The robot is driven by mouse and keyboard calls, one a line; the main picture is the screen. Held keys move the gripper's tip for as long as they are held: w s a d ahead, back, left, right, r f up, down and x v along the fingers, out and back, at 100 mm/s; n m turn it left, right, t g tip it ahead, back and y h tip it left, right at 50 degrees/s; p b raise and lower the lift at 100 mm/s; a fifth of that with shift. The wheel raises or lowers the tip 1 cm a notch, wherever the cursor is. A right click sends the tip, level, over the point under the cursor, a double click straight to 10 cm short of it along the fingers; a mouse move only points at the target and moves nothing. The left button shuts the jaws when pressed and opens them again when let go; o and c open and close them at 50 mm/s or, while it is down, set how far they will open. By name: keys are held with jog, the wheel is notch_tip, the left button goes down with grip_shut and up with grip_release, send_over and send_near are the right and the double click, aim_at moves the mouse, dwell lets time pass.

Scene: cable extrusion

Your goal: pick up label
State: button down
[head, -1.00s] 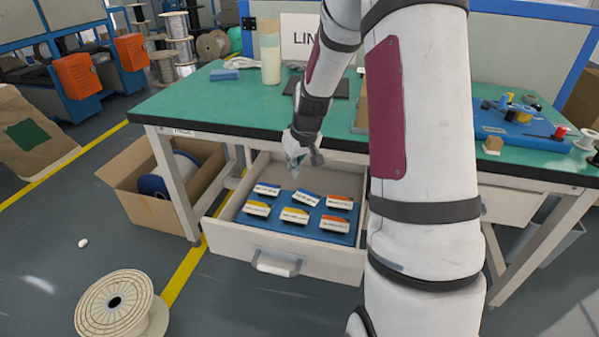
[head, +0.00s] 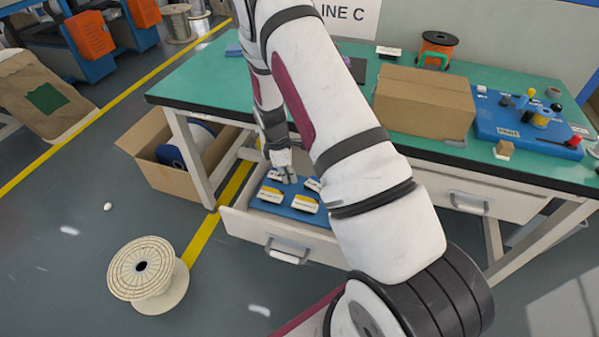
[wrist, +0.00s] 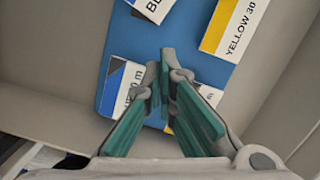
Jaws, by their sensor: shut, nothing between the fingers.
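Several small label cards lie on a blue mat (wrist: 113,83) inside the open drawer (head: 245,226). In the wrist view, a yellow-striped card reading "YELLOW 30" (wrist: 238,32) is at upper right. A dark-striped card (wrist: 152,8) is at the top edge, and a blue-striped card (wrist: 122,82) is left of the fingers. More cards are partly hidden behind the fingers. In the head view, a yellow card (head: 270,194) and another (head: 305,205) lie at the front. My gripper (head: 288,181) is shut and empty, low over the cards; its green fingers also show in the wrist view (wrist: 166,85).
The drawer walls (wrist: 55,125) stand close around the mat. The green table top (head: 215,85) overhangs behind. A cardboard box (head: 425,103) and a blue tool board (head: 510,128) are on it. An open carton (head: 150,170) and a cable spool (head: 147,272) stand on the floor.

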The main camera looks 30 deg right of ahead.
jog(key=s+d, duration=0.2)
jog(key=d, duration=0.1)
jog(key=s+d, duration=0.2)
jog(key=d, duration=0.1)
jog(key=s+d, duration=0.2)
jog(key=shift+d, duration=0.4)
jog(key=shift+a+f, duration=0.1)
jog(key=shift+f, duration=0.35)
jog(key=shift+f+b, duration=0.35)
jog(key=shift+b, duration=0.1)
jog(key=shift+a, duration=0.1)
jog(key=shift+w+a, duration=0.35)
jog(key=shift+a, duration=0.15)
